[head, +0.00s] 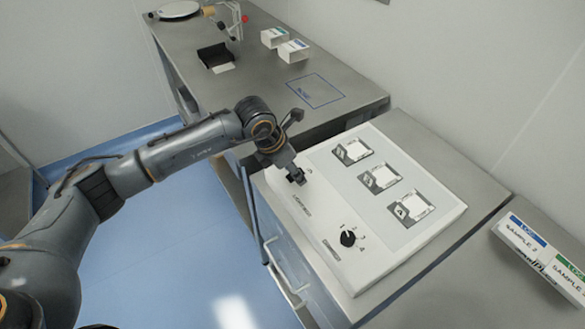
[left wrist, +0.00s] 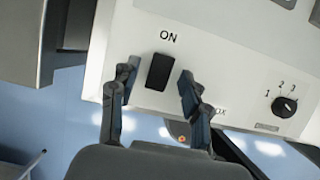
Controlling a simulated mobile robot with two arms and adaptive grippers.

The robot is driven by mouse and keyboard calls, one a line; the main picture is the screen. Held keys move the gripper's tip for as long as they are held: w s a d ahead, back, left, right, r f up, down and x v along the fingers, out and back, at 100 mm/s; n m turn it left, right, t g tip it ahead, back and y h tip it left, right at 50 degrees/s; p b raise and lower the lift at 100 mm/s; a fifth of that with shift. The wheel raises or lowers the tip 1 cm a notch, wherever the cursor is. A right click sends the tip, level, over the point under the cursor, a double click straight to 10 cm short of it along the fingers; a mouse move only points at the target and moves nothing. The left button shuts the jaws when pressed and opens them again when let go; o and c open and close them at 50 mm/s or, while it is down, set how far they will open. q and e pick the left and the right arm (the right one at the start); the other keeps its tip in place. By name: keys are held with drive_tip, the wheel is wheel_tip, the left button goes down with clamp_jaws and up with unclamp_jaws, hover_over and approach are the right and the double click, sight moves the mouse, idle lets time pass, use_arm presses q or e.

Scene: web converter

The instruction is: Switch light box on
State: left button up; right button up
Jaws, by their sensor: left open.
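The white light box (head: 318,228) sits on the grey counter, with three lit square windows and a black dial (head: 349,238) on its top. In the left wrist view, a black rocker switch (left wrist: 160,71) labelled "ON" is set in the white panel (left wrist: 215,50). My left gripper (head: 297,177) is over the upper-left part of the box. In the left wrist view its fingers (left wrist: 158,78) are open and empty, one on each side of the switch. I cannot tell whether they touch the panel. In the head view the gripper hides the switch. My right gripper is not in view.
The numbered dial (left wrist: 285,107) is right of the switch in the left wrist view. Boxes marked "SAMPLE" (head: 530,244) stand at the right. A grey bench (head: 255,75) behind holds a black tray (head: 216,56), small boxes (head: 293,50) and a stand. Blue floor is free at left.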

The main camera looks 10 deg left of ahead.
use_arm(q)
clamp_jaws()
drive_tip(key=shift+w+d+g+y+b, duration=0.2)
drive_tip(key=shift+w+g+y+b, duration=0.05)
drive_tip(key=shift+g+y+b, duration=0.3)
drive_tip(key=shift+w+d+g+y+b, duration=0.2)
drive_tip(key=shift+g+y+b, duration=0.45)
drive_tip(key=shift+y, duration=0.1)
drive_tip(key=shift+r+g+y+b, duration=0.1)
drive_tip(key=shift+g+y+b, duration=0.5)
drive_tip(key=shift+g, duration=0.1)
unclamp_jaws()
drive_tip(key=shift+r, duration=0.1)
wheel_tip(320, 180, up, 12)
drive_tip(key=shift+w+d, duration=0.35)
drive_tip(key=shift+d, duration=0.05)
